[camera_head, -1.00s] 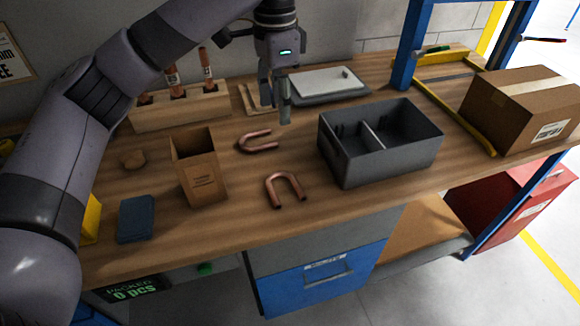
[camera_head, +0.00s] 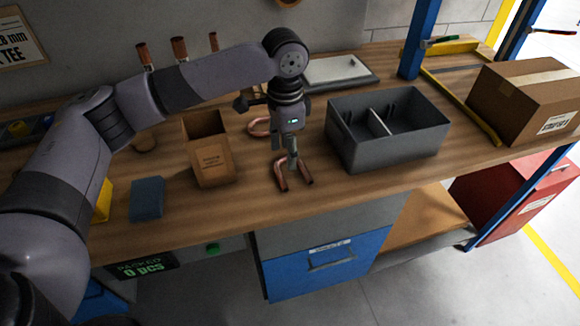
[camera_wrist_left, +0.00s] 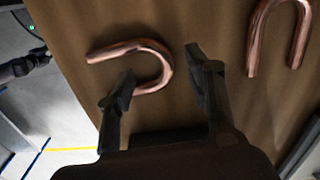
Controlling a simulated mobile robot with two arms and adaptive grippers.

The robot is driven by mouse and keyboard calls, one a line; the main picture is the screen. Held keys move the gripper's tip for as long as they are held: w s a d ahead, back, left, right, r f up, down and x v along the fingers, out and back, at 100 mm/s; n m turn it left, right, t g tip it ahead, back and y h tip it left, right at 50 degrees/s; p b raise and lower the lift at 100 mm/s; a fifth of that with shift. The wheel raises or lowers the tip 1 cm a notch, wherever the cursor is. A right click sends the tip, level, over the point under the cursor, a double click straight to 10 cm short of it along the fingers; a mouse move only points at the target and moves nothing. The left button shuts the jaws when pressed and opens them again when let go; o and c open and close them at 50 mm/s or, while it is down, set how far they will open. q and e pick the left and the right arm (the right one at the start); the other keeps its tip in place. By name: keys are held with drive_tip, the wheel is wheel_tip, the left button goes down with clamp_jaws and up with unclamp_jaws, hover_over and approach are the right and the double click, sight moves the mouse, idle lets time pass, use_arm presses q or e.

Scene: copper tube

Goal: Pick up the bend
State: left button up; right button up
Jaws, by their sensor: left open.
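One copper bend (camera_head: 281,180), a U-shaped tube, lies flat near the front of the workbench with its ends toward the front edge. A second copper bend (camera_head: 260,127) lies behind it, partly hidden by my left arm. My left gripper (camera_head: 286,160) points down at the curved end of the front bend. The other bend (camera_wrist_left: 283,25) is at upper right. A small dark part at that view's left edge may be my right gripper.
A grey divided bin (camera_head: 350,150) stands right of the gripper, and an open cardboard box (camera_head: 212,165) stands to the left. A blue block (camera_head: 147,198) lies further left. A closed carton (camera_head: 525,95) is at far right. The bench front is clear.

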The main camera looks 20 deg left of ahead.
use_arm(q)
drive_tip(key=shift+f, duration=0.85)
use_arm(e)
drive_tip(key=shift+s+d, duration=0.1)
drive_tip(key=shift+s, duration=0.8)
use_arm(q)
drive_tip(key=shift+c, duration=0.2)
use_arm(e)
drive_tip(key=shift+w, duration=0.1)
use_arm(q)
drive_tip(key=c, duration=0.4)
clamp_jaws()
use_arm(e)
drive_tip(key=shift+w, duration=0.4)
